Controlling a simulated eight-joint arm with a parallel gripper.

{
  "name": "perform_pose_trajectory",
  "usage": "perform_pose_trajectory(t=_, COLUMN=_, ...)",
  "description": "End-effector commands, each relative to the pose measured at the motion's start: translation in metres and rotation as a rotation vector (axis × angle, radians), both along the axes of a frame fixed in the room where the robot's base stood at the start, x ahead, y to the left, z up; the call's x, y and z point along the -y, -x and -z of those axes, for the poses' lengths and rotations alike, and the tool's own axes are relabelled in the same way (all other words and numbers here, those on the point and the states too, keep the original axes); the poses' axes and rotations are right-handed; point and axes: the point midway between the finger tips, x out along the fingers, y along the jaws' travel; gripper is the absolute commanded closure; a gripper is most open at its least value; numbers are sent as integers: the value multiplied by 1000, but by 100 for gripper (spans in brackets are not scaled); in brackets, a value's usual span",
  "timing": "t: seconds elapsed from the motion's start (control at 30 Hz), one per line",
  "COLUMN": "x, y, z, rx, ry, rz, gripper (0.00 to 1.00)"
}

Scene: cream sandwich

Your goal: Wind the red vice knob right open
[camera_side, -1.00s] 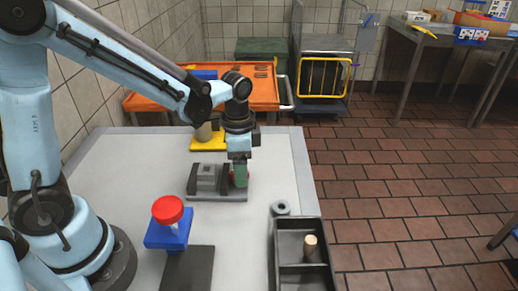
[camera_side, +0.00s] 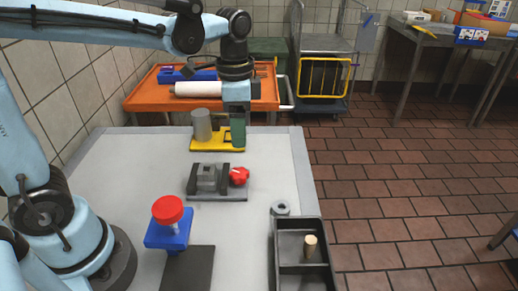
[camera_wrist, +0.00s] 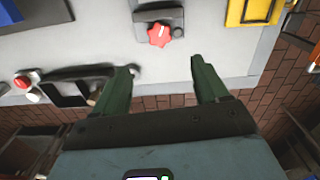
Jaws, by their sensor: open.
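The red knob (camera_side: 239,176) sits at the right end of a small dark grey vice (camera_side: 208,179) on the pale table. In the wrist view the lobed knob (camera_wrist: 158,34) has a white mark on it, and part of the vice (camera_wrist: 158,14) shows behind it. A grey block stands between the vice's jaws; how wide they are set is hard to tell. My gripper (camera_side: 238,147) has green fingers and hangs above the knob, clear of it. In the wrist view my gripper (camera_wrist: 163,68) is open, its fingers wide apart and empty.
Beyond the vice stands a yellow base (camera_side: 213,145) with a grey cylinder (camera_side: 201,126). Nearer are a blue block with a red top (camera_side: 169,221), a dark mat (camera_side: 188,268), a grey ring (camera_side: 280,208) and a black divided tray (camera_side: 299,266). The table's left side is clear.

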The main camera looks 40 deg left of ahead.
Motion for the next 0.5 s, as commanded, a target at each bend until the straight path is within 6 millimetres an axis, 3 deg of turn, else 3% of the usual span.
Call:
perform_pose_trajectory(t=0.23, x=0, y=0, z=0, rx=0, ry=0, rz=21, gripper=27)
perform_pose_trajectory(t=0.5, x=1, y=1, z=2, rx=0, ry=0, rz=239, gripper=27)
